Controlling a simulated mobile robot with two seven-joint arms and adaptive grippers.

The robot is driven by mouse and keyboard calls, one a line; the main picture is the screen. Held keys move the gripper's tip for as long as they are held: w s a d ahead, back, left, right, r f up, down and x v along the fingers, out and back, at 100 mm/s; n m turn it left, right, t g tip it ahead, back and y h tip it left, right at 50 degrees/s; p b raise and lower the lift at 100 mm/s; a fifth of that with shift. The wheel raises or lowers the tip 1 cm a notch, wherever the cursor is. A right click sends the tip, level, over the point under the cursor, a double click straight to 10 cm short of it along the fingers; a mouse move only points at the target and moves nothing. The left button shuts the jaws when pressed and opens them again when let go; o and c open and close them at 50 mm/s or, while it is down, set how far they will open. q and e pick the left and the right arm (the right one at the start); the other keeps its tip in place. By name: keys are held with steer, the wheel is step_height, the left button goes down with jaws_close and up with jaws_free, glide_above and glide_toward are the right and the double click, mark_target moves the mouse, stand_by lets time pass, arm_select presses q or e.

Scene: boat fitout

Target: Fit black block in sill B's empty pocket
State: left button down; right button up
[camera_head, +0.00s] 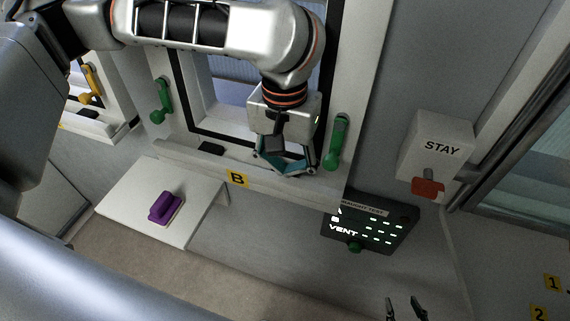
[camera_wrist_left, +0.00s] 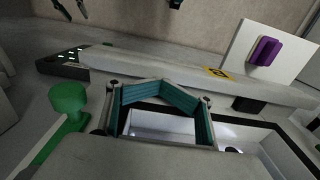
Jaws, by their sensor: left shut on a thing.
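Sill B (camera_head: 262,190) is the white ledge under the window, with a yellow B label (camera_head: 237,179). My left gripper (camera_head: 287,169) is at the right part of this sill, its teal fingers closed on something. The held thing is hidden by the fingers, so I cannot make out the black block there. In the left wrist view the fingers (camera_wrist_left: 162,84) come together over the sill. One black block (camera_head: 211,148) shows at the sill's left part; it also shows in the left wrist view (camera_wrist_left: 248,104). My right gripper (camera_head: 406,309) is open and empty at the bottom edge.
Green handles stand left (camera_head: 161,101) and right (camera_head: 338,141) of the window, the right one close to my left gripper. A purple object (camera_head: 166,208) lies on a white shelf (camera_head: 130,207). A dark VENT panel (camera_head: 368,228) and a STAY box (camera_head: 437,143) are to the right.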

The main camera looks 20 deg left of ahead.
arm_select(q)
steer(key=c, duration=0.9)
jaws_free()
steer(key=shift+a+f, duration=0.15)
steer(key=shift+a, duration=0.2)
steer(key=shift+o, duration=0.2)
steer(key=shift+r, duration=4.15)
